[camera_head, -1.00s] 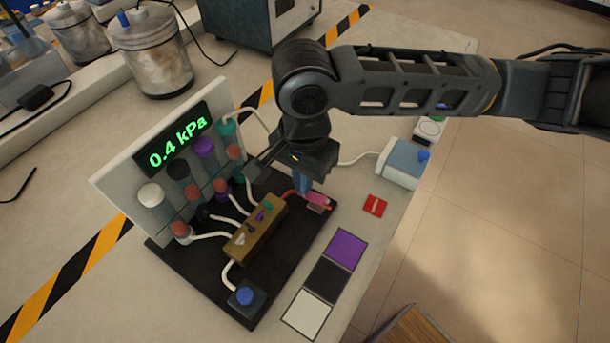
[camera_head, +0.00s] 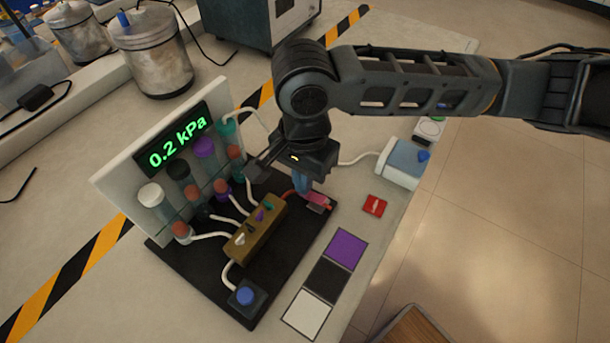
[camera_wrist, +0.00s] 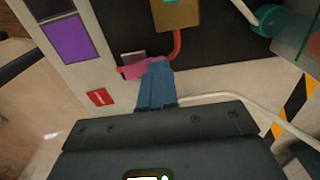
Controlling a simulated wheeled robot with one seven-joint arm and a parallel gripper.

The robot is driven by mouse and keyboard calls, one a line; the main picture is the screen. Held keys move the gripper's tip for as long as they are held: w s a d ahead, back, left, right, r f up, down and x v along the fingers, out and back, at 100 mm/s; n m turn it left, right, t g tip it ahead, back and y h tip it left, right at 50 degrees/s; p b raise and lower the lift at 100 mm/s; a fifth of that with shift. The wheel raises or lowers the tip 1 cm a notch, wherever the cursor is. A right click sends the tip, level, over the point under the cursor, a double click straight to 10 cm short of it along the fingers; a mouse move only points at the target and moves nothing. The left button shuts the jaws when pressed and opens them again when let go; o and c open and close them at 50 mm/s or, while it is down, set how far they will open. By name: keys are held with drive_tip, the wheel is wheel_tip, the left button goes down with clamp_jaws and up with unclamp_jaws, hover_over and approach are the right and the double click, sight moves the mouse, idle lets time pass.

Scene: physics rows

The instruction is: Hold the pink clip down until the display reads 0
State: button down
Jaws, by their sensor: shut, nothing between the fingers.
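The pink clip (camera_head: 319,199) sits at the right edge of the black board, on a red tube from the brass block (camera_head: 256,230). It also shows in the wrist view (camera_wrist: 131,70). My gripper (camera_head: 303,188) is shut and empty, pointing down. Its blue fingertips (camera_wrist: 156,66) are over the clip's inner end and seem to touch it; they hide part of it. The display (camera_head: 177,140) on the upright white panel reads 0.2 kPa in green.
Several capped tubes stand before the panel, with white hoses to the block. A blue button (camera_head: 245,296) is at the board's front corner. A red tag (camera_head: 375,205) and purple, black and white squares (camera_head: 345,249) lie right of the board. A blue-grey box (camera_head: 401,162) stands behind.

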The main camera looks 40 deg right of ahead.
drive_tip(key=shift+s, duration=0.15)
drive_tip(key=shift+s+d+r+p, duration=0.25)
drive_tip(key=shift+s+p, duration=0.3)
drive_tip(key=shift+s, duration=0.05)
